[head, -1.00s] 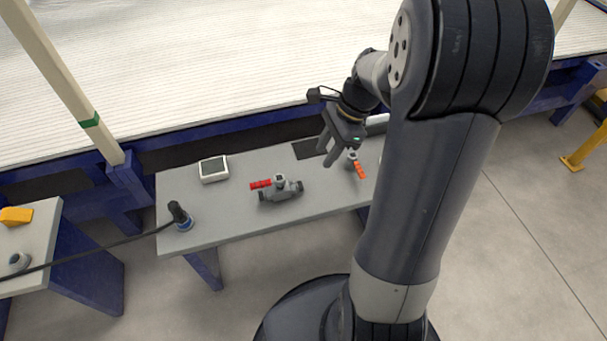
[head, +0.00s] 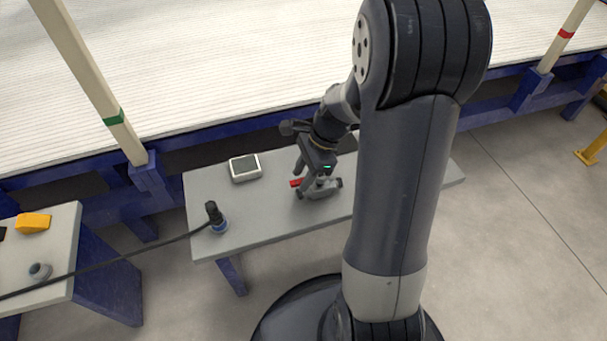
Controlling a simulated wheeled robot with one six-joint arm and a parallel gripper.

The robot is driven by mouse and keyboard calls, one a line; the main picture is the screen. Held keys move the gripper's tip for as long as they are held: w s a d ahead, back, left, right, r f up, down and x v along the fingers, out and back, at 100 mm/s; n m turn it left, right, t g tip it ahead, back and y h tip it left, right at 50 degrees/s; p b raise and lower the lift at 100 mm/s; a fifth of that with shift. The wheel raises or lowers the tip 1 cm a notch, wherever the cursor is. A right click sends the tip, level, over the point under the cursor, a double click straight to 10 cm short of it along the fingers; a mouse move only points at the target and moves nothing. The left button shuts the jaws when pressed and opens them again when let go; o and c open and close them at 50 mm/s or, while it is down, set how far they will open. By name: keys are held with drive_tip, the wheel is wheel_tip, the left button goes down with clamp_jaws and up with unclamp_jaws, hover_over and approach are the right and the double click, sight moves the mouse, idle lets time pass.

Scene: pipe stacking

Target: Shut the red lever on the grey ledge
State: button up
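The red lever (head: 295,183) sticks out to the left from a grey valve (head: 322,193) on the grey ledge (head: 270,222). Only the lever's outer end shows. My gripper covers the rest of it and the top of the valve. My gripper (head: 303,177) points down at the lever, close above or beside it. Its two fingers look apart, so it is open. I cannot tell whether a finger touches the lever.
A white-framed device (head: 245,167) lies at the back left of the ledge. A black and blue tool (head: 216,218) with a cable stands at the left end. A side table (head: 60,240) holds a yellow object (head: 33,222).

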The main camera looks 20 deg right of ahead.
clamp_jaws()
idle(0.3)
idle(0.3)
